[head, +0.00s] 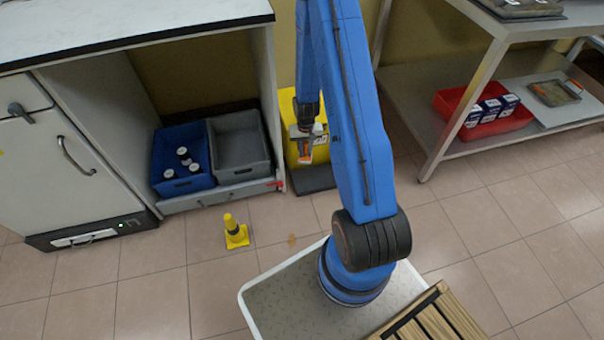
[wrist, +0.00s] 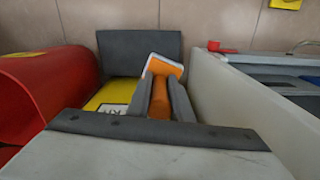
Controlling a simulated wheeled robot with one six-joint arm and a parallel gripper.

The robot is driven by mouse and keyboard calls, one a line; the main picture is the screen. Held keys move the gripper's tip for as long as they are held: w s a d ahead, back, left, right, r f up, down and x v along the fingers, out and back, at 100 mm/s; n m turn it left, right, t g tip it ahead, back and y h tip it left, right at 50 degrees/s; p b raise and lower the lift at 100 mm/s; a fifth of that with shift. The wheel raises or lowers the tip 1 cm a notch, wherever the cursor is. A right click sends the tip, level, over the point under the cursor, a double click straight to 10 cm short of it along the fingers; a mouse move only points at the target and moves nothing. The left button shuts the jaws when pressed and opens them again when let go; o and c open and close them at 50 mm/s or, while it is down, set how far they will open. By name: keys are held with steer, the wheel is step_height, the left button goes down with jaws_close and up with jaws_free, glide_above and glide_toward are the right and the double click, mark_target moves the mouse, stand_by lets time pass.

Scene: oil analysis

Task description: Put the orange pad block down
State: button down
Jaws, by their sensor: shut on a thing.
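The orange pad block (wrist: 160,100) has a pale top edge and sits between the two grey fingers of my gripper (wrist: 162,98) in the wrist view. My gripper is shut on it. In the head view my gripper (head: 304,142) hangs down in front of the yellow container (head: 321,151), beside the cabinet's right side. A small orange part of the block (head: 304,157) shows below the fingers there.
A dark grey slab (head: 313,179) lies on the floor before the container. A blue crate (head: 160,153) with bottles and a grey crate (head: 239,146) stand left. A yellow cone (head: 236,233) stands on open floor. A red tray (head: 480,110) is on the right shelf.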

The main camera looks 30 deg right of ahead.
mark_target(305, 156)
step_height(305, 156, down, 16)
steer(key=shift+f, duration=0.2)
stand_by(0.5)
steer(key=shift+f, duration=0.1)
steer(key=c, duration=1.6)
jaws_free()
step_height(305, 156, up, 12)
steer(key=shift+r, duration=0.1)
steer(key=shift+s, duration=0.15)
